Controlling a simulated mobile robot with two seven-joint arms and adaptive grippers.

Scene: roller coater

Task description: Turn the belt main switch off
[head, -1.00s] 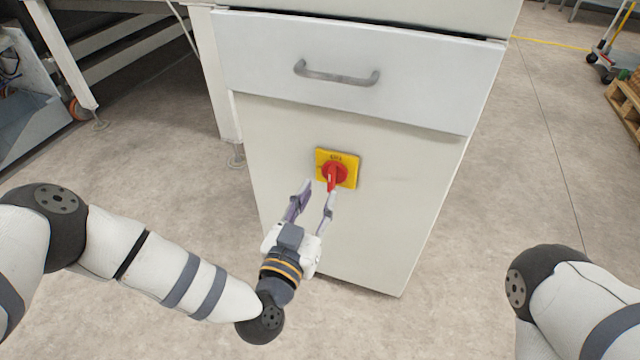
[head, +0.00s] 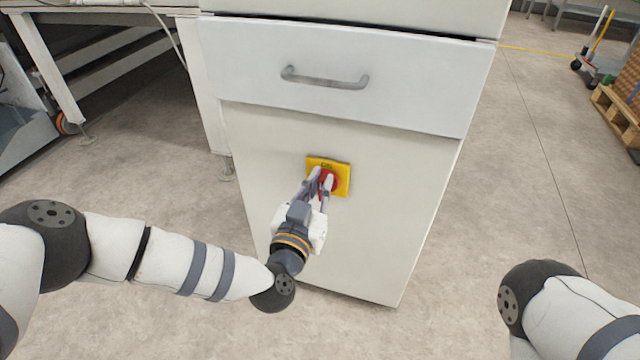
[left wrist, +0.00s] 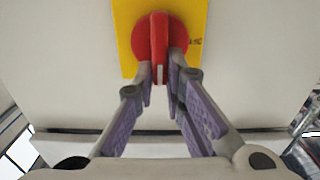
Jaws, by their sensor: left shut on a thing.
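The belt main switch is a red rotary knob (head: 329,181) on a yellow plate (head: 343,178), on the front of a pale cabinet. My left gripper (head: 320,177) is at the knob, its fingers shut on the knob's handle and hiding part of it. In the left wrist view the red handle (left wrist: 159,45) stands upright, with a white mark at its lower end. The two fingertips (left wrist: 160,75) close on its lower end from both sides. My right gripper is out of view; only part of that arm shows at the lower right.
The cabinet (head: 380,220) has a drawer (head: 420,98) with a grey bar handle (head: 325,80) above the switch. A frame with white legs (head: 50,75) stands at the left. A wooden pallet (head: 615,112) lies at the far right.

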